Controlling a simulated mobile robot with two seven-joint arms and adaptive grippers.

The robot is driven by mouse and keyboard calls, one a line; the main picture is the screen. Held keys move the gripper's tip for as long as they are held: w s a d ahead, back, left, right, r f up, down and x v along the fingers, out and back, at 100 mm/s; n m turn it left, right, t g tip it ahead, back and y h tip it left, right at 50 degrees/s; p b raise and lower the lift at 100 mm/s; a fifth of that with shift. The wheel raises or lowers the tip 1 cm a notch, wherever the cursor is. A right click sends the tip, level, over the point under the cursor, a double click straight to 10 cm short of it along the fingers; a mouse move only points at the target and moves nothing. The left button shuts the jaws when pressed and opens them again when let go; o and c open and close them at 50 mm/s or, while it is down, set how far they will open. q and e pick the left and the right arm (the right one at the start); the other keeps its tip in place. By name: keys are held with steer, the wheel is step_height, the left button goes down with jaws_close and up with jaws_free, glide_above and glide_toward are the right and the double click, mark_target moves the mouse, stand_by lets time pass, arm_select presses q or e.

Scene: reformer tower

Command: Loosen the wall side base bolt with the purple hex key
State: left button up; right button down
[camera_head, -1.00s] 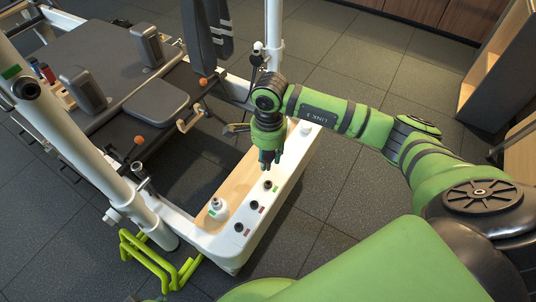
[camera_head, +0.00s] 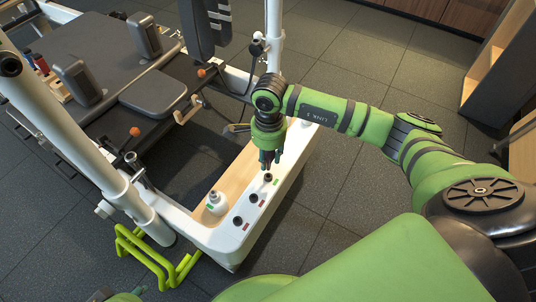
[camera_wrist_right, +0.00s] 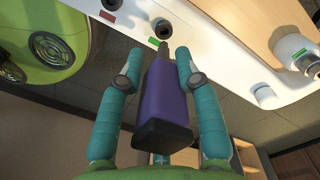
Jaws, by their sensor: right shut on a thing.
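My right gripper (camera_head: 268,160) is shut on the purple hex key (camera_wrist_right: 166,105), whose thick purple handle sits between the teal fingers in the right wrist view. Its thin dark shaft points at a dark round bolt (camera_wrist_right: 165,27) beside a green label; whether the tip touches it is unclear. In the head view the gripper is just above this bolt (camera_head: 268,178), the farthest of three in a row on the white base (camera_head: 231,256). The two nearer bolts (camera_head: 252,198) (camera_head: 238,221) have red labels. Only slivers of my left arm show at the bottom edge.
A white knob-like fitting (camera_head: 216,201) stands on the base's wooden strip, left of the bolts. White upright posts (camera_head: 75,120) and the padded carriage (camera_head: 100,55) lie to the left. A yellow-green frame (camera_head: 155,258) stands on the floor. Dark floor to the right is clear.

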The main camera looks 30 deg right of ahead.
mark_target(268, 169)
steer(key=shift+f+b, duration=0.75)
steer(key=shift+f, duration=0.15)
arm_select(q)
steer(key=w+d+r+t+h, duration=0.1)
steer(key=w+d+r+t, duration=0.3)
steer(key=w, duration=0.5)
steer(key=shift+w+r+m+t+h+b, duration=0.3)
steer(key=shift+w+r+m+t+h, duration=0.1)
steer(key=shift+r+t, duration=1.15)
arm_select(e)
steer(key=shift+f, duration=0.4)
arm_select(q)
steer(key=shift+f, duration=0.1)
steer(key=shift+d, duration=0.1)
arm_select(e)
steer(key=shift+f, duration=0.1)
arm_select(q)
steer(key=shift+f+b, duration=0.95)
steer(key=shift+b, duration=0.15)
arm_select(e)
steer(key=shift+f, duration=1.05)
